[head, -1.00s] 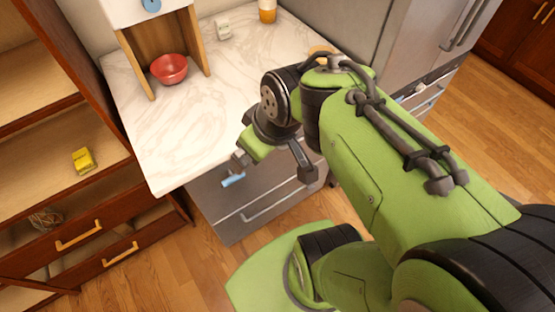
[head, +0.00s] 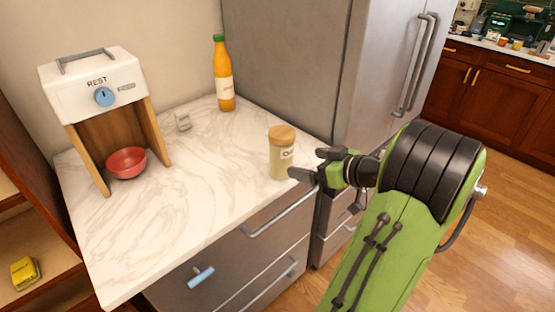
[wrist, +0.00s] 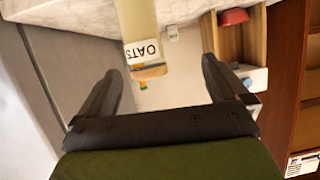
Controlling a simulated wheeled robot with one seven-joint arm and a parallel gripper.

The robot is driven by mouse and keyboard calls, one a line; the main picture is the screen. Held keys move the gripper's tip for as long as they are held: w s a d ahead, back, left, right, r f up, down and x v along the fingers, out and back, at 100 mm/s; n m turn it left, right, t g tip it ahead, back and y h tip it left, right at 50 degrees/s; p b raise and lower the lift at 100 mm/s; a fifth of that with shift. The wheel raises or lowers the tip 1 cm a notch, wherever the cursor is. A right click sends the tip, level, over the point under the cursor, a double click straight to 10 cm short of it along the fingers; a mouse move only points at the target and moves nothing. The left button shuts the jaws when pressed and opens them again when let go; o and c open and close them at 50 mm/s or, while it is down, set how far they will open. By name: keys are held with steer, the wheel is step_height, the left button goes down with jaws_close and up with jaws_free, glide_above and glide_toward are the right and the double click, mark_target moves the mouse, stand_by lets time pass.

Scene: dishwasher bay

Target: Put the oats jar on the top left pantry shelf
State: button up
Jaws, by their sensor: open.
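The oats jar (head: 281,158), pale with a wooden lid and a white label, stands upright near the right front edge of the marble counter. It also shows in the wrist view (wrist: 138,22), upside down, with its "OATS" label readable. My gripper (head: 307,165) is open and empty just right of the jar. In the wrist view the jar lies ahead, toward the left finger, not clearly between the fingertips (wrist: 162,66). The wooden pantry (head: 48,238) is only partly in view at the left edge; its top left shelf cannot be made out.
The marble counter (head: 195,195) also holds a white-topped wooden dispenser (head: 95,92), a red bowl (head: 127,162), a small white box (head: 183,121) and an orange bottle (head: 223,80). A fridge (head: 290,60) stands behind at right. A yellow packet (head: 25,273) lies on a pantry shelf.

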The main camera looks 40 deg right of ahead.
mark_target(282, 132)
steer(key=shift+t+h, duration=0.3)
steer(key=shift+t, duration=0.2)
steer(key=d+x, duration=0.1)
steer(key=x, duration=0.8)
steer(key=d+x, duration=0.1)
steer(key=x, duration=0.4)
steer(key=shift+d+f, duration=0.3)
steer(key=shift+s+r, duration=0.1)
steer(key=c, duration=1.6)
steer(key=shift+o, duration=0.2)
step_height(282, 132, up, 10)
steer(key=shift+r+p, duration=0.1)
steer(key=shift+p, duration=1.05)
